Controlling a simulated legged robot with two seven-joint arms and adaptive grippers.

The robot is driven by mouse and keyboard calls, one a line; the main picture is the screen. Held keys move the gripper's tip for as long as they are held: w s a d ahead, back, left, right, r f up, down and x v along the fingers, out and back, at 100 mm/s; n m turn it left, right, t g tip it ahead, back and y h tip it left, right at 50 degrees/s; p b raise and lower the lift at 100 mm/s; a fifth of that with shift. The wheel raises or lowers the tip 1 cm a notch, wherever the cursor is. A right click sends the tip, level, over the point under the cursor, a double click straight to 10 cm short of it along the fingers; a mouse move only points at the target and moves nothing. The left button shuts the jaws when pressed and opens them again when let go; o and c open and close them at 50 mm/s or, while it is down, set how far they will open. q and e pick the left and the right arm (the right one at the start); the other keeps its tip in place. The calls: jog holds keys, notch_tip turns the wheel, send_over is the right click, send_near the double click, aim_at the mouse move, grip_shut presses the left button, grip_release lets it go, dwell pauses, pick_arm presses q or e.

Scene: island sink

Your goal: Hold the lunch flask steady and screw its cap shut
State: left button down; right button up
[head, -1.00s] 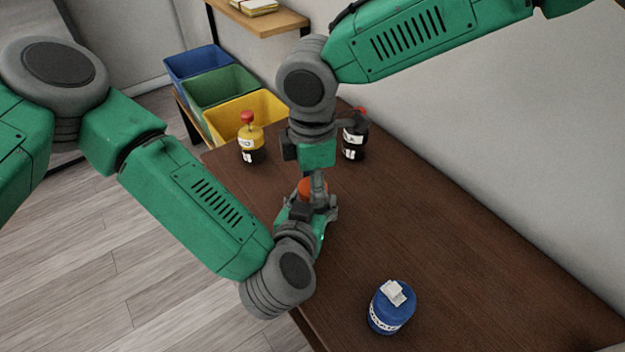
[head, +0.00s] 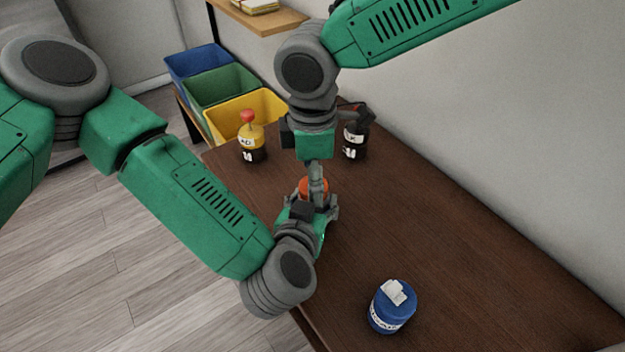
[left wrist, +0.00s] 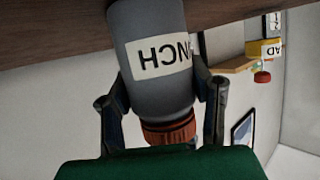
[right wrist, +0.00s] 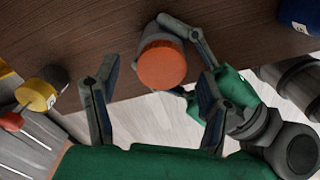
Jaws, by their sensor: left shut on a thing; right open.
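The lunch flask (left wrist: 150,25) is a grey cylinder with a white label, standing on the table. Its orange cap (right wrist: 161,66) sits on its top; it also shows in the head view (head: 312,186) and in the left wrist view (left wrist: 169,131). I cannot tell how tightly it is seated. My left gripper (left wrist: 160,98) is shut around the flask's body, one finger on each side. My right gripper (right wrist: 153,85) is open above the cap, its fingers apart on either side. In the head view the right gripper partly hides the cap, and the flask body is mostly hidden.
A yellow and black bottle with a red top (head: 252,145) and a dark bottle (head: 354,142) stand at the table's far end. A blue jar (head: 391,310) stands near the front. The brown table (head: 440,240) is clear on the right. Colored bins (head: 235,90) stand beyond it.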

notch_tip(320, 180, up, 10)
jog(key=shift+r, duration=0.15)
pick_arm(q)
jog(key=c, duration=0.7)
grip_release()
jog(key=shift+s, duration=0.1)
jog(key=v, duration=1.1)
jog(key=shift+s, duration=0.35)
jog(key=shift+a, duration=0.1)
